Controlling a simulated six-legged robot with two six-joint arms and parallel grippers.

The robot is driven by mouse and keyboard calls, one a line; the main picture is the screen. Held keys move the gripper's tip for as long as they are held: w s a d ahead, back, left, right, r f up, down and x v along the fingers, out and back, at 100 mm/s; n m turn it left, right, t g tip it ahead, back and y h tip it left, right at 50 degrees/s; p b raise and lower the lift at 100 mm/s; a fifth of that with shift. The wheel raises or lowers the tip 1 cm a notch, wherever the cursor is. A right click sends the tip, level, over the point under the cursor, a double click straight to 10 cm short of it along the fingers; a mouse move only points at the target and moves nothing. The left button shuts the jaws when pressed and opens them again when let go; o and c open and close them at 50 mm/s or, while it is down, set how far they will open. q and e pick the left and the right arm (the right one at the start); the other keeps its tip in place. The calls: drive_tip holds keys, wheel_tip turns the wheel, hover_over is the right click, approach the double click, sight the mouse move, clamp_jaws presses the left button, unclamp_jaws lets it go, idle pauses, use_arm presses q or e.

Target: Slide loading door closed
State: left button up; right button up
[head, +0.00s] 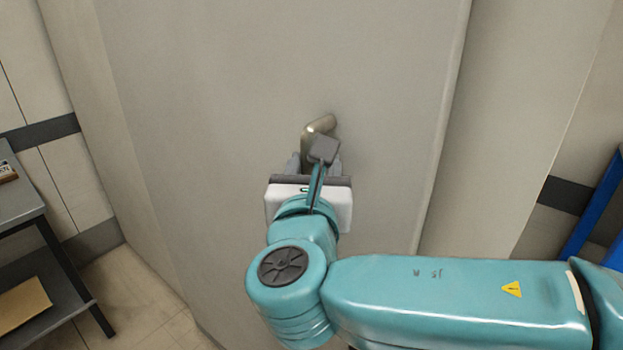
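The loading door (230,70) is a large plain beige panel filling the middle of the head view. A brassy metal bar handle (319,125) stands out from it. My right gripper (315,163) is at the handle's lower part, its two grey fingers spread apart on either side. A dark block on a teal stalk on my wrist hides much of the space between the fingers, so contact with the handle cannot be seen. My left gripper is not in view.
A vertical panel edge (440,130) runs right of the handle, with more beige wall beyond. A grey shelf unit (22,205) with a flat brown item (22,303) stands at left. A blue frame (597,205) is at the right edge. Tiled floor (135,290) shows lower left.

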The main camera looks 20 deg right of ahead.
drive_tip(key=b+v, duration=0.1)
drive_tip(key=v, duration=1.5)
drive_tip(key=shift+a+b, duration=0.15)
drive_tip(key=shift+b, duration=0.2)
drive_tip(key=shift+s, duration=0.15)
